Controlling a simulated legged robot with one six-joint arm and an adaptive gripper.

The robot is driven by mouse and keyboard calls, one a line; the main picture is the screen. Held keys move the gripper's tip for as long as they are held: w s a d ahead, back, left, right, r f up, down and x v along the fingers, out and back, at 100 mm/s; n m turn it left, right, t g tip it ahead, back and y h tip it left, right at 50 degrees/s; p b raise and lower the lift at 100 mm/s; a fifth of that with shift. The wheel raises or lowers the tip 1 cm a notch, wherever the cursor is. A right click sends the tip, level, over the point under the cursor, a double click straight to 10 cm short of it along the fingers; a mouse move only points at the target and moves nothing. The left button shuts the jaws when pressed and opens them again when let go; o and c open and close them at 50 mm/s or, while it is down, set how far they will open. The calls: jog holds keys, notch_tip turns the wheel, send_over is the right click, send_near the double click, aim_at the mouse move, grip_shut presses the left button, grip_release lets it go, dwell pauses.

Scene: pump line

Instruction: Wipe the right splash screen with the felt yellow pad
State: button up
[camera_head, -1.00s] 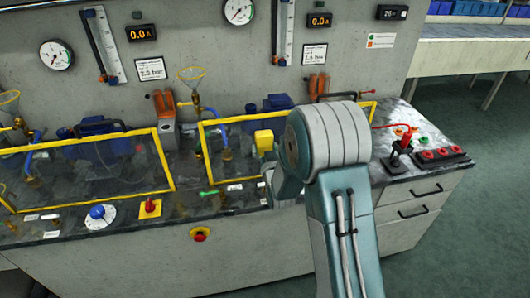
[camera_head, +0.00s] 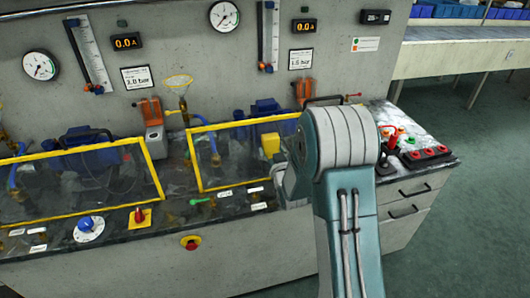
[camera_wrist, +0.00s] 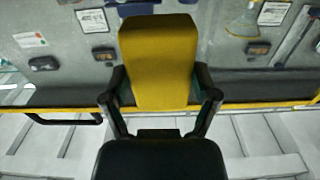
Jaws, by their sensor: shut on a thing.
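My gripper (camera_wrist: 160,105) is shut on the felt yellow pad (camera_wrist: 158,60), which fills the middle of the wrist view between the two dark fingers. In the head view the yellow pad (camera_head: 270,145) shows just left of my arm, in front of the right splash screen (camera_head: 225,160). That screen is a clear panel in a yellow frame; its right part is hidden behind my arm. I cannot tell whether the pad touches it. The left splash screen (camera_head: 80,180) stands apart to the left.
A blue knob (camera_head: 87,226), a red switch on a yellow plate (camera_head: 139,217) and a green handle (camera_head: 200,202) sit along the counter front. A joystick (camera_head: 387,158) and red buttons (camera_head: 428,154) are right of my arm. Gauges line the back wall.

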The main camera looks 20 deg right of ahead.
aim_at(251, 147)
jog(key=shift+s+d, duration=0.1)
jog(key=shift+d, duration=2.6)
jog(key=shift+w+a, duration=0.2)
jog(key=shift+a, duration=1.1)
jog(key=shift+w+a+r, duration=0.1)
jog(key=shift+a, duration=0.7)
jog(key=shift+c, duration=0.4)
jog(key=shift+s+a, duration=0.2)
jog(key=shift+a, duration=3.35)
jog(key=shift+s, duration=0.15)
jog(key=shift+s, duration=2.9)
jog(key=shift+s, duration=0.1)
